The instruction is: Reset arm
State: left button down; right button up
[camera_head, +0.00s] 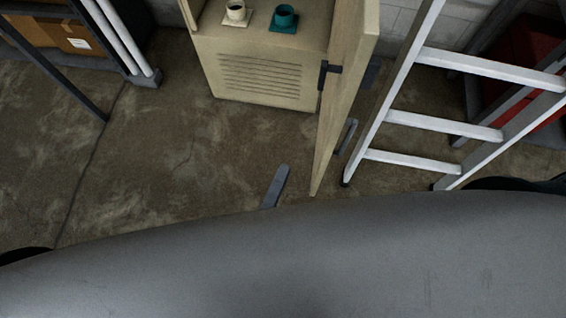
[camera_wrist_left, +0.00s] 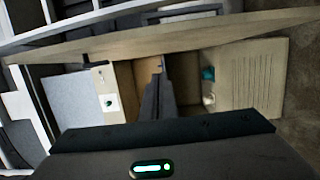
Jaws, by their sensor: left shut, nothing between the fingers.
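My left gripper (camera_head: 276,186) shows only as a narrow grey finger shape past the edge of my grey body in the head view, below the cabinet. In the left wrist view its fingers (camera_wrist_left: 158,97) are together and empty. The beige cabinet (camera_head: 264,78) has its door (camera_head: 345,95) swung open on the right. My right gripper is not in view.
A white ladder (camera_head: 440,118) stands right of the open door. Red things (camera_head: 530,62) are behind it. White pipes (camera_head: 120,38) and a cardboard box (camera_head: 75,40) are at the upper left. The concrete floor (camera_head: 150,150) left of the cabinet is clear.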

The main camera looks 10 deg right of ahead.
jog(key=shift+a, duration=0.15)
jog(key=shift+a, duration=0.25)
pick_arm(q)
jog(key=s+a+f+m+g+y, duration=0.1)
jog(key=a+f+m+g+y, duration=0.25)
jog(key=f, duration=1.45)
jog(key=a+f+m+g+y, duration=0.1)
jog(key=a+f+m+g, duration=0.35)
jog(key=f, duration=1.35)
jog(key=s+a+f+m+g+y, duration=0.1)
jog(key=s+a+f+m, duration=0.1)
jog(key=s+a+f, duration=0.35)
jog(key=s+a+f+m+g+y, duration=0.1)
jog(key=s+a+f+m+y, duration=0.15)
jog(key=a+f, duration=0.55)
jog(key=s+a+f+g, duration=0.2)
jog(key=s+a+f, duration=0.1)
jog(key=s, duration=0.3)
jog(key=s+a+f+m+g+y, duration=0.1)
jog(key=s+a+f+g, duration=0.1)
jog(key=s+a+f, duration=0.2)
jog(key=s+f, duration=0.1)
jog(key=s, duration=0.2)
jog(key=shift+a+f+y, duration=0.2)
jog(key=shift+y, duration=0.1)
